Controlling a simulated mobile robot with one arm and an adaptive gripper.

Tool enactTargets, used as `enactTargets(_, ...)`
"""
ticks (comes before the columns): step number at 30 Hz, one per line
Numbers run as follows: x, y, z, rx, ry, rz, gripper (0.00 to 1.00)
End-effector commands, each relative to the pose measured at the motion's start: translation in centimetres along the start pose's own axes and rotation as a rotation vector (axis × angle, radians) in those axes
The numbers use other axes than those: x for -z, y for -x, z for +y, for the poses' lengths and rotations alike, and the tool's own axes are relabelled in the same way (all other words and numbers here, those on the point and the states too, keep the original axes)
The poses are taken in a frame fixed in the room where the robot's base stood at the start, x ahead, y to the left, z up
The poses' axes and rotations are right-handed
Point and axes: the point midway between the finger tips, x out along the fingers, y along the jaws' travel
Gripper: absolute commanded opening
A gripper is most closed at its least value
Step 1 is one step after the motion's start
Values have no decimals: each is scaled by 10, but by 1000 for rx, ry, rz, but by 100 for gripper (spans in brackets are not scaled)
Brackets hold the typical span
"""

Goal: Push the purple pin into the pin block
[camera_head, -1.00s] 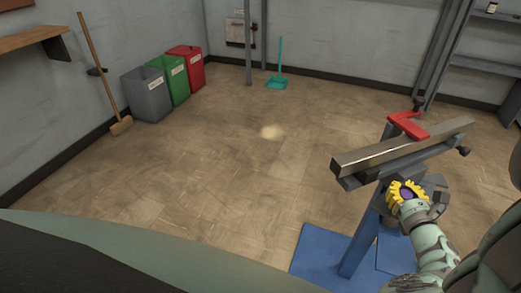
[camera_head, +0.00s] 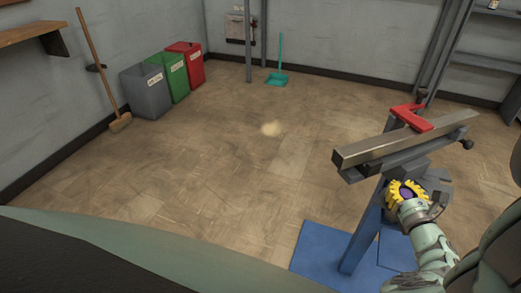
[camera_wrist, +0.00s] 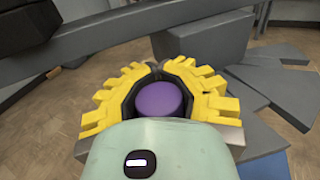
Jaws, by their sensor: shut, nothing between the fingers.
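The purple pin (camera_wrist: 165,99) shows as a round, flat end inside the ring formed by my gripper's yellow toothed fingers. In the head view the purple pin (camera_head: 406,195) is a small patch in the middle of that ring. My gripper (camera_wrist: 156,70) is shut, its fingertips meeting just above the purple end in the wrist view. In the head view my gripper (camera_head: 406,184) is at the stand, below the metal bar. I cannot tell whether it touches the pin. The pin's shaft is hidden.
A long metal bar (camera_head: 380,146) with a red clamp (camera_head: 411,117) tops the stand, close above my gripper. The stand's blue base (camera_head: 320,258) is on the floor. Bins (camera_head: 145,95) and a broom (camera_head: 100,75) stand along the left wall. The middle floor is clear.

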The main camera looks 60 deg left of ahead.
Motion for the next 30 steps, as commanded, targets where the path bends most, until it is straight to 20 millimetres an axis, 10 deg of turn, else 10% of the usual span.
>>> enactTargets(15,13,0,0,1,-1,0,0)
enactTargets(30,12,0,0,1,-1,0,44)
